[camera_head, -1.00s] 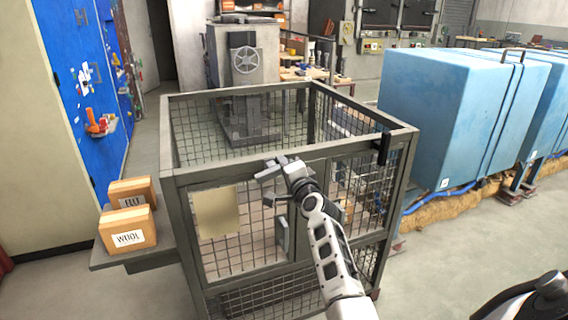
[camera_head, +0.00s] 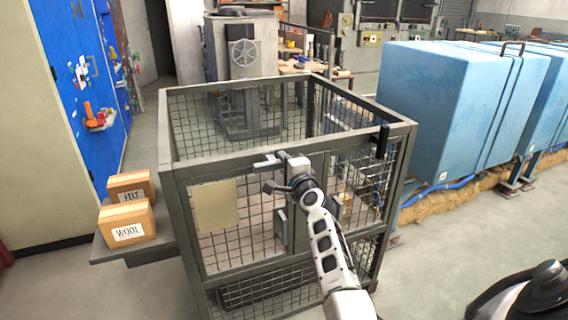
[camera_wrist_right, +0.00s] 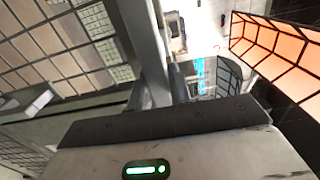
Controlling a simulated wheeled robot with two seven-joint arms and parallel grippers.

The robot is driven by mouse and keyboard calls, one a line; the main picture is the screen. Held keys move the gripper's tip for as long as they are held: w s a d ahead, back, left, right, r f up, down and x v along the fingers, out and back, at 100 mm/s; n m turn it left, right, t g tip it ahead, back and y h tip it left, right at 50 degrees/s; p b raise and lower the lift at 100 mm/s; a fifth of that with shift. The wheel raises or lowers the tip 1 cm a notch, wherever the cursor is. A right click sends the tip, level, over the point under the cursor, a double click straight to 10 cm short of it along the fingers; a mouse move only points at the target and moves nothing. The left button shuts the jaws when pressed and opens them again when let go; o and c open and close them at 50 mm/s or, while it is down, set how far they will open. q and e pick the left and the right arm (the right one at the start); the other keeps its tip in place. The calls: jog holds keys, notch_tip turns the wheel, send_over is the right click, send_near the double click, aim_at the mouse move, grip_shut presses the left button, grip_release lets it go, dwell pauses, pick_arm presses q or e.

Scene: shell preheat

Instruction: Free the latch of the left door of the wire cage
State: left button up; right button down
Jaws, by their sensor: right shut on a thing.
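The wire cage (camera_head: 285,87) is a grey frame with mesh walls. Its left door (camera_head: 245,243) faces me, with a beige plate (camera_head: 216,206) and a grey upright handle (camera_head: 281,229) near its right edge. My right gripper (camera_head: 267,172) is at the top edge of this door, just under the cage's upper front rail. It is shut on the latch (camera_head: 265,161), a small grey piece mostly hidden by the jaws. In the right wrist view a grey post (camera_wrist_right: 145,45) stands close to the gripper body; the fingertips cannot be made out. My left gripper is not in view.
Two cardboard boxes (camera_head: 127,224) stand on a side shelf (camera_head: 115,250) at the cage's left. A dark clip (camera_head: 382,141) sits on the top right rail. Large blue covered blocks (camera_head: 440,110) stand to the right.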

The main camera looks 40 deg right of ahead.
jog(key=c, duration=1.3)
grip_release()
jog(key=shift+s, duration=0.25)
pick_arm(q)
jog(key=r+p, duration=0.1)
jog(key=p, duration=0.1)
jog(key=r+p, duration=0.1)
jog(key=p, duration=0.1)
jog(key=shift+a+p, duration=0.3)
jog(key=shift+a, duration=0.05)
pick_arm(e)
jog(key=v, duration=1.5)
jog(key=shift+s+f, duration=0.1)
jog(key=shift+s, duration=0.2)
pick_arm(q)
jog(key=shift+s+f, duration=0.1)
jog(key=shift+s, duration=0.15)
pick_arm(e)
jog(key=shift+a, duration=0.15)
